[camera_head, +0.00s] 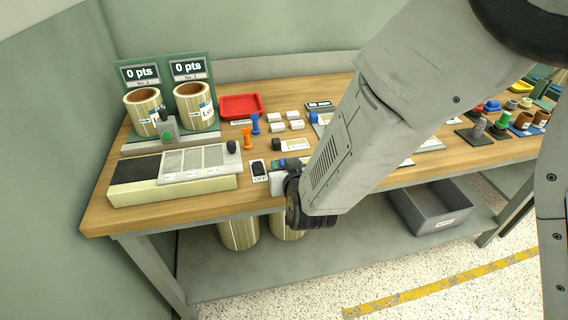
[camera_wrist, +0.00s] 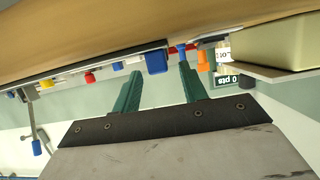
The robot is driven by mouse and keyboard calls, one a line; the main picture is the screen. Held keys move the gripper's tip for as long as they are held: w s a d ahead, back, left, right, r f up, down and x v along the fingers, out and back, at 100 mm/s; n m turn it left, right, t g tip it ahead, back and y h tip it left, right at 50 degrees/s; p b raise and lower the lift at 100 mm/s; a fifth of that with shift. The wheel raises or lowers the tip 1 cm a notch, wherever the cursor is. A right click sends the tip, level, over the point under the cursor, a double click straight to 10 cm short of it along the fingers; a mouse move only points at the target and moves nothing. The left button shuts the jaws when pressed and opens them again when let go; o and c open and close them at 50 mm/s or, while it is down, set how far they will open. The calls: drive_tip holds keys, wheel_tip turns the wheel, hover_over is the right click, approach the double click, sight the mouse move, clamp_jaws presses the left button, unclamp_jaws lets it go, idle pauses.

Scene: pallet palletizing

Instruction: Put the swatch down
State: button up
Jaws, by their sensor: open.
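My gripper (camera_wrist: 160,68) shows in the wrist view as two green fingers standing apart, with nothing held between them. A blue block (camera_wrist: 155,62) shows beyond the fingertips; I cannot tell whether it touches them. In the head view my arm hides the fingers at the table's front edge. I cannot pick out the swatch for certain. A panel of pale grey patches (camera_head: 200,160) lies on the cream box at the left of the table. Small blue and dark pieces lie beside my wrist in the head view, partly hidden.
The wooden table (camera_head: 270,205) holds a red tray (camera_head: 241,106), an orange peg (camera_head: 247,139), a blue peg (camera_head: 255,124), several white blocks and two rolls in green stands. More small parts fill the right side. A grey bin (camera_head: 430,208) stands on the lower shelf.

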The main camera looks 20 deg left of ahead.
drive_tip(key=v, duration=1)
drive_tip(key=shift+d, duration=0.1)
drive_tip(key=d+r+m+g+h, duration=0.1)
drive_tip(key=d+r+g, duration=0.15)
drive_tip(key=d, duration=0.45)
drive_tip(key=w+d+r+m+g+h, duration=0.1)
drive_tip(key=d+r, duration=0.2)
drive_tip(key=d, duration=0.3)
drive_tip(key=d+r+m+g+h, duration=0.1)
drive_tip(key=d+r+g, duration=0.15)
drive_tip(key=d, duration=0.45)
drive_tip(key=s+d+r+m+g+h, duration=0.1)
drive_tip(key=s+d+r+g+h, duration=0.1)
drive_tip(key=s+d, duration=0.7)
drive_tip(key=s+d+r+m+g+h, duration=0.2)
drive_tip(key=s+d+r, duration=0.2)
drive_tip(key=s+d, duration=0.4)
drive_tip(key=shift+s+d+r+g, duration=0.25)
drive_tip(key=shift+s+d+g, duration=0.15)
drive_tip(key=shift+d, duration=0.55)
